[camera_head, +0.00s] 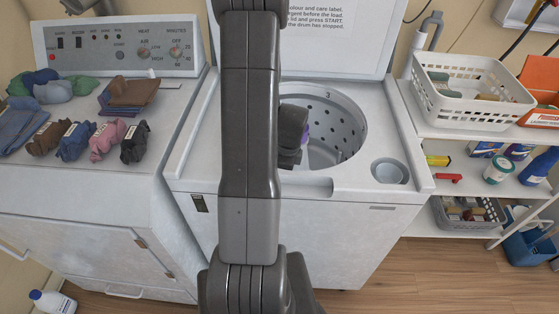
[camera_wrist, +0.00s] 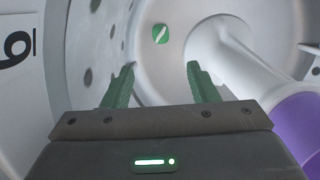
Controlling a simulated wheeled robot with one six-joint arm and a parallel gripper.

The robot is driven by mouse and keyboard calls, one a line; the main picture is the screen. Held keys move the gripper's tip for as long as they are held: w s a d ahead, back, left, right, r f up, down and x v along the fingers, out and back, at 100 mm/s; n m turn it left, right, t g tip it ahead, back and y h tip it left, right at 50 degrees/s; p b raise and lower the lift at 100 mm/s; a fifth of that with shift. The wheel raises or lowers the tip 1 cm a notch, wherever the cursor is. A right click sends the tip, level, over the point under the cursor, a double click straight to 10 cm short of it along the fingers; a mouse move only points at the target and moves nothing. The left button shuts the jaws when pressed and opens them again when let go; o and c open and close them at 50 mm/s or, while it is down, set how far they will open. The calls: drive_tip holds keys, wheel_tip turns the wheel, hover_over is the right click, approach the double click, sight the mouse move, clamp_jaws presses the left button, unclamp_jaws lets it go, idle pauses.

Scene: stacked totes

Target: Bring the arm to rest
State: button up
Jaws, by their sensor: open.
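My gripper (camera_wrist: 160,70) is open in the wrist view, its two green fingers apart with nothing between them. It points into the white washer drum (camera_wrist: 95,45), whose wall has dark holes. In the head view my arm stands upright across the middle, and my wrist is over the drum (camera_head: 345,125) of the open-lidded washer (camera_head: 300,225); the fingertips are hidden there. A white post with a purple end (camera_wrist: 300,120) is close on the right in the wrist view.
A second machine (camera_head: 85,185) on the left bears several folded and bundled cloths (camera_head: 75,140). A shelf (camera_head: 470,130) on the right holds a white basket (camera_head: 425,100), an orange box (camera_head: 537,80) and bottles. A white bottle (camera_head: 50,302) stands on the floor at lower left.

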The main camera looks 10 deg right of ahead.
drive_tip(key=f, duration=0.4)
drive_tip(key=a+f, duration=0.1)
drive_tip(key=f, duration=0.3)
drive_tip(key=f+b, duration=0.1)
drive_tip(key=f, duration=0.4)
drive_tip(key=shift+w+a+f, duration=0.1)
drive_tip(key=shift+w+a, duration=0.1)
wheel_tip(320, 180, up, 13)
drive_tip(key=d+p, duration=0.1)
drive_tip(key=f, duration=0.4)
drive_tip(key=f+b, duration=0.1)
drive_tip(key=f, duration=0.4)
drive_tip(key=a+f, duration=0.1)
drive_tip(key=f, duration=0.3)
drive_tip(key=shift+f+b, duration=0.25)
drive_tip(key=shift+b, duration=0.1)
wheel_tip(320, 180, up, 30)
drive_tip(key=p, duration=0.2)
drive_tip(key=shift+p, duration=0.3)
drive_tip(key=shift+f, duration=0.15)
